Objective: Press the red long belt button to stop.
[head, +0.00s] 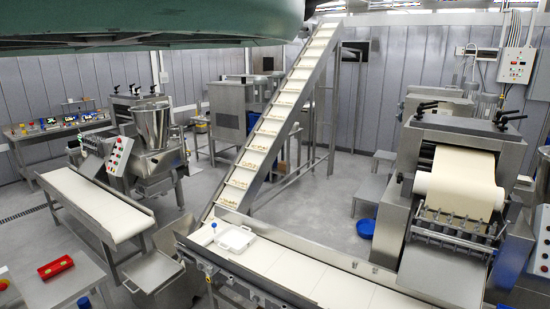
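The long belt (290,272) is a white conveyor running across the front, from the foot of the inclined belt toward the lower right. Small dark fittings (208,268) sit on its near side, too small to tell whether one is a red button. Panels with red buttons show elsewhere: a grey box (119,156) by the left mixer, a wall box (516,65) at upper right, and a panel (543,235) at the right edge. I cannot tell which of them serves the long belt. My gripper is not in view.
A white tray (235,239) lies on the long belt. The inclined belt (262,140) carries pasta pieces. A short belt (95,205) stands left. A sheeter (465,180) stands right. A red tray (55,267) lies on a table.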

